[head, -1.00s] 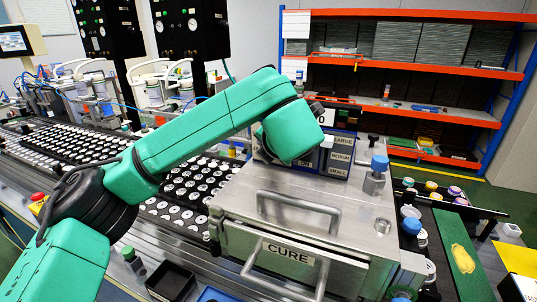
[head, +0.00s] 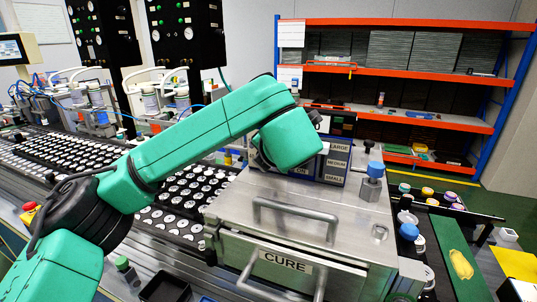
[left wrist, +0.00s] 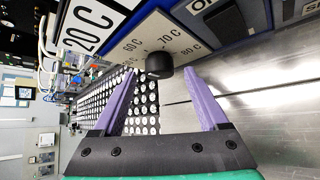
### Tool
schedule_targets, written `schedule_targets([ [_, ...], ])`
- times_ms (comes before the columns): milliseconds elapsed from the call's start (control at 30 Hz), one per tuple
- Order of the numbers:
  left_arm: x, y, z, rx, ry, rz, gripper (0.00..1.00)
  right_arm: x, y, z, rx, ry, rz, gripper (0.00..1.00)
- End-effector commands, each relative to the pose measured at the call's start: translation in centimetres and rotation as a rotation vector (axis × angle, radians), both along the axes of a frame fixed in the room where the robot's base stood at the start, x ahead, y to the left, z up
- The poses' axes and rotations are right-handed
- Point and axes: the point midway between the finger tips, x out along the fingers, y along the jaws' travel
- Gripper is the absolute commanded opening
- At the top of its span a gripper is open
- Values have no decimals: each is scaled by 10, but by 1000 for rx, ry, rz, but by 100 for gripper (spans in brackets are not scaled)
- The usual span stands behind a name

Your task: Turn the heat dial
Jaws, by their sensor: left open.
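The heat dial (left wrist: 159,65) is a black round knob on a white scale plate marked 60 C, 70 C and 80 C in the left wrist view. My left gripper (left wrist: 162,80) is open, with its two purple fingers pointing at the dial, one on each side. Whether the fingers touch it I cannot tell. In the head view the dial and my left fingers are hidden behind my green left arm. The blue control box (head: 335,162) with LARGE, MEDIUM and SMALL labels stands on the steel CURE unit (head: 345,200). My right gripper is not in view.
A blue-capped steel fitting (head: 375,172) stands on the unit, right of the box. A steel handle (head: 295,212) crosses the unit's lid. A conveyor of round parts (head: 60,155) runs along the left. Orange shelves (head: 410,22) stand behind.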

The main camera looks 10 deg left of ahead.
Motion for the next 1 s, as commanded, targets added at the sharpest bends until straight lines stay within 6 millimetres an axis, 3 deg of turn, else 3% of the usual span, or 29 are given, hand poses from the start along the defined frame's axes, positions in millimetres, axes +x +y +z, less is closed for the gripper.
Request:
schedule_targets([
  [167, -24, -11, 13, -1, -6, -5, 76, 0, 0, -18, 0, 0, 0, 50],
  [333, -64, -28, 40, 1, -8, -3, 76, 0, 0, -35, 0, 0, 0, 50],
  [600, -104, -43, 70, 2, -4, -1, 76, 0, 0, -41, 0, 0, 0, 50],
  [1000, -111, -46, 77, 0, 1, -1, 76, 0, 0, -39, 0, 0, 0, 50],
])
